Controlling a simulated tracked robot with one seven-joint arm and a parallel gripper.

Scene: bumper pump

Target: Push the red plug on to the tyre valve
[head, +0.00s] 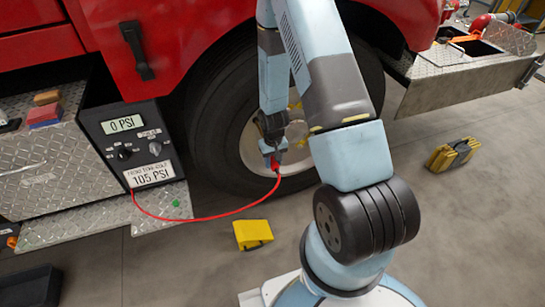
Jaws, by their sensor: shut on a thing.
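The red plug (275,164) is at the end of a red hose, in front of the truck's wheel. My gripper (273,156) is shut on the red plug, held close to the pale wheel rim (255,150). The red hose (222,215) runs from the plug down and left to the pump box (132,143), whose display reads 0 PSI above a label with 105 PSI. The tyre (213,120) is black. The tyre valve cannot be made out behind my gripper and arm, so I cannot tell whether the plug touches it.
The red truck body (185,40) overhangs the wheel. A yellow box (252,234) lies on the floor below the hose, and a yellow case (453,154) lies at the right. Metal tread-plate steps (75,226) flank the wheel.

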